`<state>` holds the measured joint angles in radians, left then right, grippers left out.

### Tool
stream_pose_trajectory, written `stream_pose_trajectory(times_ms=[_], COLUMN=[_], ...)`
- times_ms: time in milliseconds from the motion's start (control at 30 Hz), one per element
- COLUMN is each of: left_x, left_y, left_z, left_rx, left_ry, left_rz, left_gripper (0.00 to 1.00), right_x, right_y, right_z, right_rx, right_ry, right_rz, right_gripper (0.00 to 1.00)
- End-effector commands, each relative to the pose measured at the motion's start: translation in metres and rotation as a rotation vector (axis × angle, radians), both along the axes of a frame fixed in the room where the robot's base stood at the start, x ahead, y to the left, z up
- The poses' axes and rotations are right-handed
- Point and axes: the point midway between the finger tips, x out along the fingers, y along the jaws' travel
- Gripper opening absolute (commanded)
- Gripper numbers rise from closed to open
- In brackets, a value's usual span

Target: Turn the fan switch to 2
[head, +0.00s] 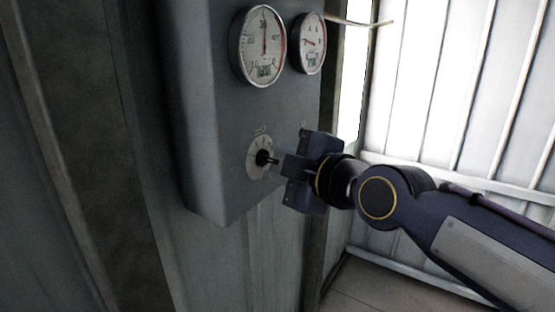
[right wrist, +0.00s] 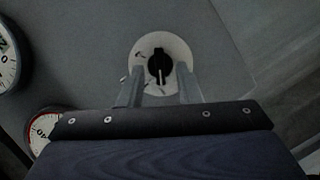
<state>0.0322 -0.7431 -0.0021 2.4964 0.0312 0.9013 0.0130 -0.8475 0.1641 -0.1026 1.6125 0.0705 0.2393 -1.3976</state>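The fan switch is a black knob (head: 263,157) on a round white dial plate (head: 256,168) low on the grey control box. In the right wrist view the knob (right wrist: 159,65) sits near the middle of its dial (right wrist: 176,48), with its pale pointer line toward the bottom of the picture. My right gripper (head: 279,163) is in front of the knob. In the right wrist view its two fingers (right wrist: 160,78) stand apart, one on each side of the knob, with gaps showing between. The dial's markings are too small to read. My left gripper is not in view.
The grey box (head: 210,100) carries two round gauges above the switch, a larger one (head: 263,45) and a smaller one (head: 309,43). A dark post (head: 342,100) stands just right of the box. Pale ribbed wall panels (head: 440,90) lie behind my right arm.

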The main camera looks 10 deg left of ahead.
Motion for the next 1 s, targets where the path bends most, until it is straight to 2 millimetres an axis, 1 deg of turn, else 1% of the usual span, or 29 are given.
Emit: stream_pose_trajectory(times_ms=[133, 367, 467, 600, 633, 1000], left_x=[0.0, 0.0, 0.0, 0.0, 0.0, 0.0], left_y=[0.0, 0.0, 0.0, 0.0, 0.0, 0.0], left_z=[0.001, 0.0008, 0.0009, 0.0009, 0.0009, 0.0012], left_rx=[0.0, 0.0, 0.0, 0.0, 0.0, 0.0], left_ry=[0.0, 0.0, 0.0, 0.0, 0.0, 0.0], left_rz=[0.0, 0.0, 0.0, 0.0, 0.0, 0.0], left_gripper=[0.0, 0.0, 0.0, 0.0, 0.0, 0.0], right_x=[0.0061, 0.0067, 0.0065, 0.0064, 0.0064, 0.0066], right_y=[0.0061, 0.0064, 0.0063, 0.0062, 0.0062, 0.006], right_z=[-0.0022, -0.0023, -0.0023, -0.0023, -0.0023, -0.0018], right_rx=[0.0, 0.001, 0.001, 0.001, 0.001, 0.012], right_ry=[0.002, 0.002, 0.002, 0.002, 0.002, 0.029], right_rz=[-0.001, -0.001, -0.001, -0.001, -0.001, -0.001], right_gripper=[0.31, 0.31, 0.2, 0.02, 0.0, 0.0])
